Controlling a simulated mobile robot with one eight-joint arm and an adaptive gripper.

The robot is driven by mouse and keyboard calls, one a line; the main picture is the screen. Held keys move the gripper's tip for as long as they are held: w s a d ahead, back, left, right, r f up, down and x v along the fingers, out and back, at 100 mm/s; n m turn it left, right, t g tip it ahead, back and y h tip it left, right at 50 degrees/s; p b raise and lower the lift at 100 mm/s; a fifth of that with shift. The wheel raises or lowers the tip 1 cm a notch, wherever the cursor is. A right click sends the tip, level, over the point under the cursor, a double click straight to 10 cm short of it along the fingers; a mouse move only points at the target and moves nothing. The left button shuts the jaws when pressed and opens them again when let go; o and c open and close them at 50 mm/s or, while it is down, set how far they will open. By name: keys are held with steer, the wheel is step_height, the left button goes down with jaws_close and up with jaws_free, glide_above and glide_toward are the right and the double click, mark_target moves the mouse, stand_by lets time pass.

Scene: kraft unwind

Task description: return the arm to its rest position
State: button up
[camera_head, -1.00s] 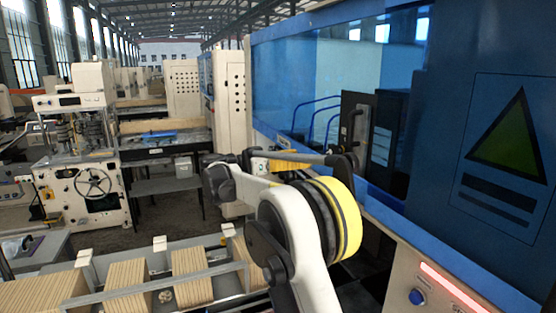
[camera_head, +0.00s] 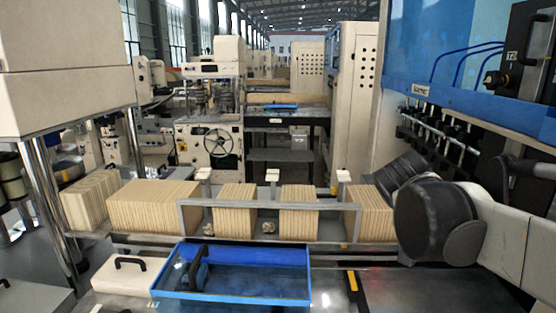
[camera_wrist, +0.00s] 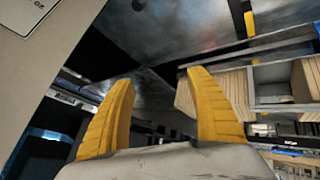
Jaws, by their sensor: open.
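My gripper (camera_wrist: 160,110) shows in the wrist view as two yellow fingers spread well apart, with nothing between them. It is open and empty. In the head view my white and dark grey arm reaches in from the right edge, and the gripper itself is hidden or out of frame there. The wrist view looks past the fingers at a dark metal surface (camera_wrist: 185,30) and a rack (camera_wrist: 285,85) holding tan stacks, tilted in the picture.
In the head view a blue tray (camera_head: 235,293) with a dark-handled tool lies at the front. Behind it tan stacks (camera_head: 165,205) stand in a metal rack (camera_head: 270,207). A blue machine (camera_head: 480,105) stands right, close to my arm. A white panel (camera_wrist: 30,45) is close in the wrist view.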

steer(key=s+a+f+n+t+y+b, duration=0.1)
steer(key=s+a+f+b, duration=0.3)
steer(key=f, duration=0.4)
steer(key=s+a+f+n+t+y+b, duration=0.1)
steer(key=s+a+f+n+y+b, duration=0.1)
steer(key=f, duration=0.6)
steer(key=s+a+f+n+t+y+b, duration=0.1)
steer(key=s+a+f+n+y+b, duration=0.1)
steer(key=s+a+f+b, duration=0.4)
step_height(320, 180, down, 3)
steer(key=shift+s+a+r+y, duration=0.15)
steer(key=shift+s+a+y, duration=0.3)
steer(key=shift+s+y, duration=0.4)
